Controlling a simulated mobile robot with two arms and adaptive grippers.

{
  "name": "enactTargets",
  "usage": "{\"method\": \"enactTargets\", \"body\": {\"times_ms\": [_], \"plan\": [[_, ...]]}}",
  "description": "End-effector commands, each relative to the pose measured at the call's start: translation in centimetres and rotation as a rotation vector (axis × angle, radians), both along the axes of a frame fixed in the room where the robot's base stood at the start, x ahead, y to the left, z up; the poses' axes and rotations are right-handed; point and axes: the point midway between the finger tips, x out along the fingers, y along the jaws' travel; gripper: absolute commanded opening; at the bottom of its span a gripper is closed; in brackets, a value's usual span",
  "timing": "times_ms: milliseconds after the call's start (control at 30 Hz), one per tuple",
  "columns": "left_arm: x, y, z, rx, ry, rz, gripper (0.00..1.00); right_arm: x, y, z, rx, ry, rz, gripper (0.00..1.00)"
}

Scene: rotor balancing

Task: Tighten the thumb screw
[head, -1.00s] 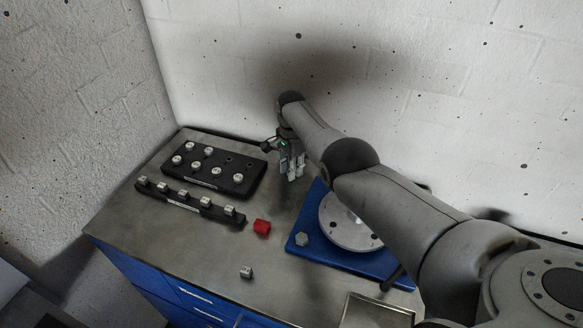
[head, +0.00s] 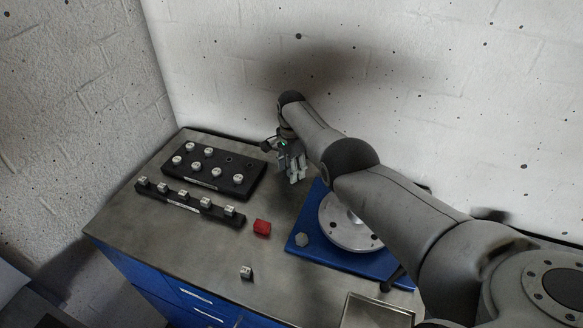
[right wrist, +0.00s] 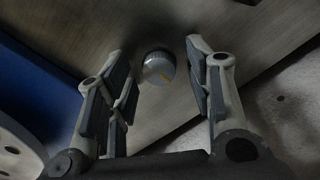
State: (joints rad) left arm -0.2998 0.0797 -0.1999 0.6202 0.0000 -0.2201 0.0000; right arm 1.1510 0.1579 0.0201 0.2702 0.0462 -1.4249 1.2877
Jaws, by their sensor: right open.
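My right gripper (head: 296,178) is open above the table behind the blue base (head: 300,250). In the right wrist view its fingers (right wrist: 160,90) stand apart. A round silver-grey piece with a yellow mark (right wrist: 158,68) shows between them, apart from both fingers; I cannot tell whether it is the thumb screw. A grey faceted knob (head: 302,240) sits on the near left corner of the blue base, away from the gripper. The silver rotor disc (head: 345,235) lies on the base, partly hidden by my right arm. My left gripper is not in view.
A black block (head: 215,187) with several silver weights and a black strip (head: 190,206) with several more lie at left. A red block (head: 262,228) and a loose silver piece (head: 246,272) stand near the middle. A shallow tray (head: 375,312) is in front. A wall is behind.

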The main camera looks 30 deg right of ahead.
Motion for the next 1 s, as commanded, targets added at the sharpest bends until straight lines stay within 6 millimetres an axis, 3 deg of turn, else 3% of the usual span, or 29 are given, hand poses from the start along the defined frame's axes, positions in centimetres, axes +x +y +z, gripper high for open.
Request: {"method": "enactTargets", "body": {"times_ms": [233, 467, 800, 1000], "plan": [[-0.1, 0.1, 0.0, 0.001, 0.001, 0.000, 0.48, 0.0, 0.0, 0.4, 0.000, 0.000, 0.001, 0.48], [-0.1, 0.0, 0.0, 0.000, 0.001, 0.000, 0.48, 0.0, 0.0, 2.1, -0.001, -0.002, 0.000, 0.48], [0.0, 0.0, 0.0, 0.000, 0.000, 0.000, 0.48, 0.1, 0.0, 8.5, -0.001, -0.004, 0.000, 0.48], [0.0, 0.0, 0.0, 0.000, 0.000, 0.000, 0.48, 0.0, 0.0, 11.2, 0.000, -0.001, 0.000, 0.48]]}}
